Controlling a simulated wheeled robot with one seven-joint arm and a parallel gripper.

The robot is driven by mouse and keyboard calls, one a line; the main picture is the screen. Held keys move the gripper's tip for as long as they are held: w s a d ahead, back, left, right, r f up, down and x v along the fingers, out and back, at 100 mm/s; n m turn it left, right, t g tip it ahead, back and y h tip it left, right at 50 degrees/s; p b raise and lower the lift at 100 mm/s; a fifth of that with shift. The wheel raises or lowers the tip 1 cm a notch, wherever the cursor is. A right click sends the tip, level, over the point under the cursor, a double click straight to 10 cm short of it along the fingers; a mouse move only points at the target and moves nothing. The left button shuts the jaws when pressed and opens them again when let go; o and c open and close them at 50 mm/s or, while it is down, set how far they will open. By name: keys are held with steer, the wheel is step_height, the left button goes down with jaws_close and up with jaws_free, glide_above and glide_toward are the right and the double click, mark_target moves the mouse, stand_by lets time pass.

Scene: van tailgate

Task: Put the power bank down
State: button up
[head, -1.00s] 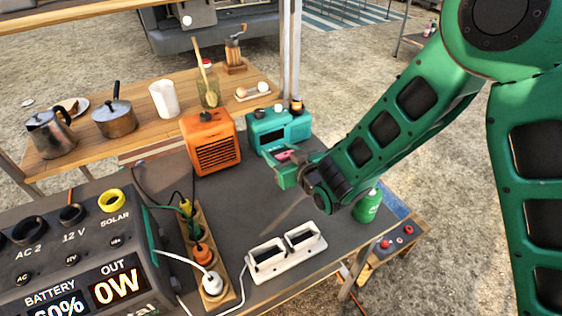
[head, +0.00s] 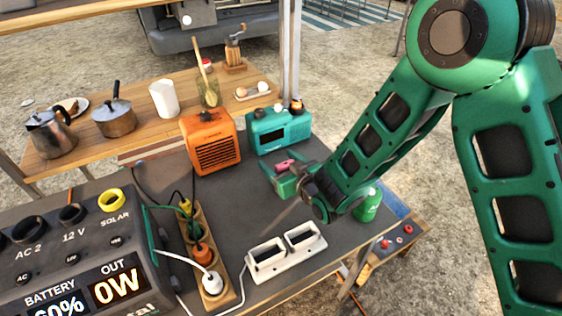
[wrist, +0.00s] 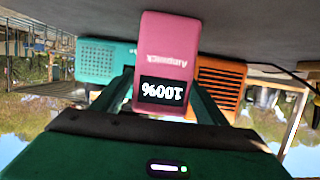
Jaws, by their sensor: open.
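The pink power bank (wrist: 166,45) stands out between my gripper's fingers in the wrist view, which is upside down. Its display reads 100%, and its far end meets the grey tabletop. In the head view the power bank (head: 285,165) is a small pink patch, partly hidden by my gripper (head: 281,179), low over the grey table (head: 215,175). My gripper (wrist: 160,100) is open, with one finger on each side of the power bank. I cannot tell whether a finger still touches it.
A teal radio (head: 280,128) and an orange heater (head: 211,143) stand behind my gripper. A white two-slot charging dock (head: 285,252), a power strip (head: 203,250) and a green bottle (head: 367,205) are nearer. The power station (head: 80,250) fills the lower left. Some bare tabletop lies left of my gripper.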

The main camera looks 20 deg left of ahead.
steer(key=shift+r, duration=0.1)
steer(key=v, duration=1.2)
steer(key=shift+w, duration=0.2)
steer(key=shift+d+r, duration=0.1)
